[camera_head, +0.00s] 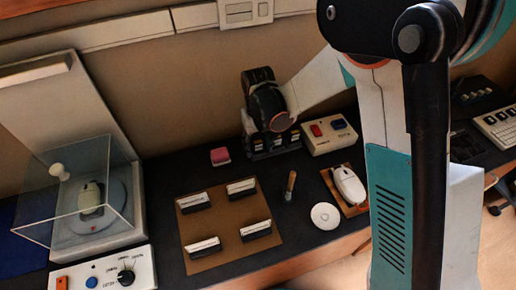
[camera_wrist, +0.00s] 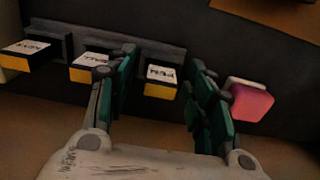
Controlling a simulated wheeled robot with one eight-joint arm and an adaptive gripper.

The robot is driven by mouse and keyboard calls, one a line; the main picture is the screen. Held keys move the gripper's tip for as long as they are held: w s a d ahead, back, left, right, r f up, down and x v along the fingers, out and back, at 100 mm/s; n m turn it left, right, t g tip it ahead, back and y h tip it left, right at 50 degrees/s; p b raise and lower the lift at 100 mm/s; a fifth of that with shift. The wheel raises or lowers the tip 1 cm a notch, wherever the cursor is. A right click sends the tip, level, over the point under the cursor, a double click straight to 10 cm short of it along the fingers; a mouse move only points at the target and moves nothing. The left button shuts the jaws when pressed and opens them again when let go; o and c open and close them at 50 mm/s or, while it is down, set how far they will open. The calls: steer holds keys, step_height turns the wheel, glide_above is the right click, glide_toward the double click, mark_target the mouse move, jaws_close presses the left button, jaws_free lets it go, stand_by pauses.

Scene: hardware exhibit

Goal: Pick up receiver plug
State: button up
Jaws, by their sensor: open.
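Several small plug-like blocks with yellow sides and white labels sit in a dark rack (camera_wrist: 105,36); I cannot tell for sure which is the receiver plug. In the wrist view the right block (camera_wrist: 161,82) lies between the two green fingers of my open gripper (camera_wrist: 163,58), with gaps on both sides. The middle block (camera_wrist: 92,66) is just left of the left finger, and another block (camera_wrist: 30,52) is at the far left. In the head view my gripper (camera_head: 268,108) is over the rack (camera_head: 270,148) and hides part of it.
A pink block (camera_wrist: 250,100) lies just right of the right finger. A box with red and blue buttons (camera_head: 328,134) stands right of the rack. In front are a brown mat (camera_head: 229,218) with several dark blocks, a stick (camera_head: 290,185), a white disc (camera_head: 325,215) and a mouse (camera_head: 348,184).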

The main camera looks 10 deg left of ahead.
steer(key=c, duration=0.9)
